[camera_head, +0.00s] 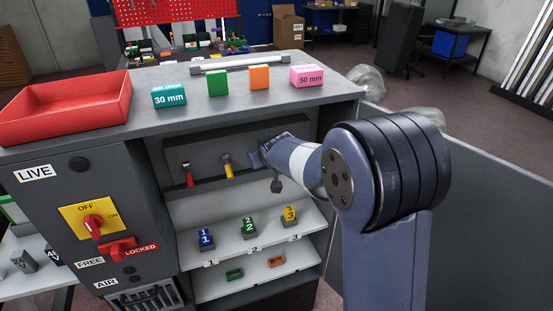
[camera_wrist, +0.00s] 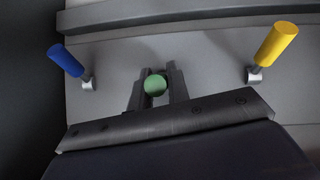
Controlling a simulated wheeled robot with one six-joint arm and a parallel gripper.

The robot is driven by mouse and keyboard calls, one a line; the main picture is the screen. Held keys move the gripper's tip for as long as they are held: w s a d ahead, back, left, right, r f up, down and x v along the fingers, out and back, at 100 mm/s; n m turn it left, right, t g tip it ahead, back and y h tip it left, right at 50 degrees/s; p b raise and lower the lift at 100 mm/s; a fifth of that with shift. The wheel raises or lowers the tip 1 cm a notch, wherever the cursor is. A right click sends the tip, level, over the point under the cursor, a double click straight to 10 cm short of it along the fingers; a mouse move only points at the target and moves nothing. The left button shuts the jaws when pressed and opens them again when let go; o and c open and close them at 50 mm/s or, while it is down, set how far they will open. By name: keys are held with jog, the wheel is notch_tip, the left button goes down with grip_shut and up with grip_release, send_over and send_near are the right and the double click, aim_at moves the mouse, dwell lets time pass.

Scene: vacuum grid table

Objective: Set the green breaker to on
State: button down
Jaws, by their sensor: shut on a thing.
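The green breaker handle (camera_wrist: 155,85) shows as a round green end in the wrist view. It sits between the two fingers of my gripper (camera_wrist: 153,90), which is shut on it. The green handle points roughly toward the wrist camera, unlike its neighbours, which lie tilted to one side. In the head view my gripper (camera_head: 266,153) is at the grey breaker panel (camera_head: 212,148), right of the yellow lever, and hides the green breaker. No on or off mark for it is readable.
The yellow lever (camera_head: 228,171) and red lever (camera_head: 189,179) point downward; a blue lever (camera_wrist: 65,60) flanks the green one. Below, a shelf (camera_head: 215,263) holds numbered blocks. The cabinet top (camera_head: 140,90) above carries a red tray (camera_head: 65,108) and coloured blocks.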

jog(key=shift+w+r+g+p, duration=0.1)
jog(key=shift+r+g+p, duration=0.3)
jog(key=shift+p, duration=0.85)
jog(key=shift+f+p, duration=0.1)
jog(key=shift+p, duration=0.4)
jog(key=c, duration=1.3)
grip_release()
jog(key=shift+c, duration=0.2)
jog(key=b+v, duration=0.2)
jog(key=v, duration=0.8)
jog(key=shift+s+r, duration=0.2)
jog(key=shift+r, duration=0.15)
